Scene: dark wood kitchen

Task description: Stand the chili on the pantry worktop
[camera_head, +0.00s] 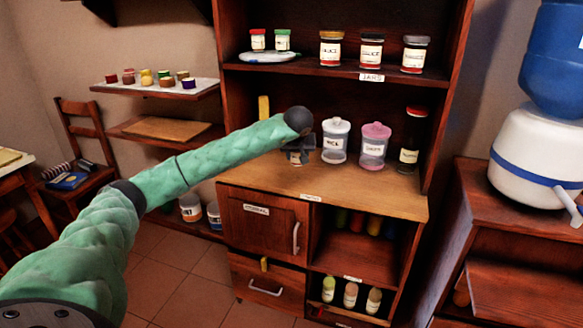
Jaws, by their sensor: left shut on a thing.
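My left gripper (300,152) is over the back left of the pantry worktop (360,195), in the middle bay of the dark wood cabinet. It is shut on a small item, taken to be the chili (295,157), low at the worktop surface. The gripper and the arm's dark wrist cover most of the item, and I cannot read a label on it. I cannot tell whether it touches the worktop. My right gripper is not in view.
Right of the gripper stand a white-lidded canister (335,140), a pink-lidded canister (374,146) and a dark red-capped bottle (412,141). A yellow item (263,108) stands behind the arm. The upper shelf (300,70) is overhead. The worktop's front strip is clear.

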